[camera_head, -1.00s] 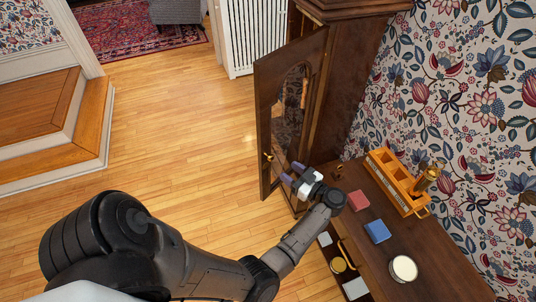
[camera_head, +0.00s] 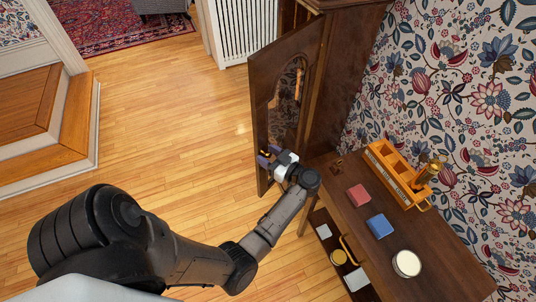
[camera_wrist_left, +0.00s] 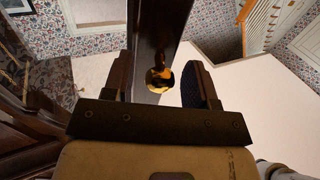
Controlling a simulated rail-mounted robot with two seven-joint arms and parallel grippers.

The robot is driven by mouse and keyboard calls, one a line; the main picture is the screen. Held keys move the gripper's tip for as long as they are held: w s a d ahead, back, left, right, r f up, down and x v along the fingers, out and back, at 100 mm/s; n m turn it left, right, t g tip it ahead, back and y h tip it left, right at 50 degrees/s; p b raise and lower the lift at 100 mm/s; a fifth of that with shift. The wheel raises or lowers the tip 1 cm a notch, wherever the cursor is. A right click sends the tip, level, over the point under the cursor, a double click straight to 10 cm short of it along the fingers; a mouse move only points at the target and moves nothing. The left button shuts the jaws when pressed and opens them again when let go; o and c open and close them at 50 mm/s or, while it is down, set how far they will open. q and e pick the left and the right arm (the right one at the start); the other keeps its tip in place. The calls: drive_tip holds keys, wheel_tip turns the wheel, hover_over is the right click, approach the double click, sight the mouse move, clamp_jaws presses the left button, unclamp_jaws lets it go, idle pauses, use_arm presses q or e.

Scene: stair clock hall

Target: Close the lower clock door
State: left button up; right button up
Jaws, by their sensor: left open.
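The lower clock door (camera_head: 261,100) is a dark wooden panel with an arched window, and it stands open, swung out from the tall clock case (camera_head: 343,80). My left gripper (camera_head: 266,156) is open at the door's free edge, low down by the small brass knob. In the left wrist view the door's edge (camera_wrist_left: 158,35) runs between the two spread fingers of my left gripper (camera_wrist_left: 160,84). The round brass knob (camera_wrist_left: 159,79) shows between the fingertips. I cannot tell whether a finger touches the door. My right gripper is not in view.
A wooden table (camera_head: 345,215) stands beside the clock, with a red block (camera_head: 358,194), a blue block (camera_head: 380,226), a white-topped round item (camera_head: 407,263) and an orange rack (camera_head: 392,168). The floor left of the door is clear.

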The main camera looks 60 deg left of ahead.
use_arm(q)
drive_tip(key=shift+c, duration=0.4)
clamp_jaws()
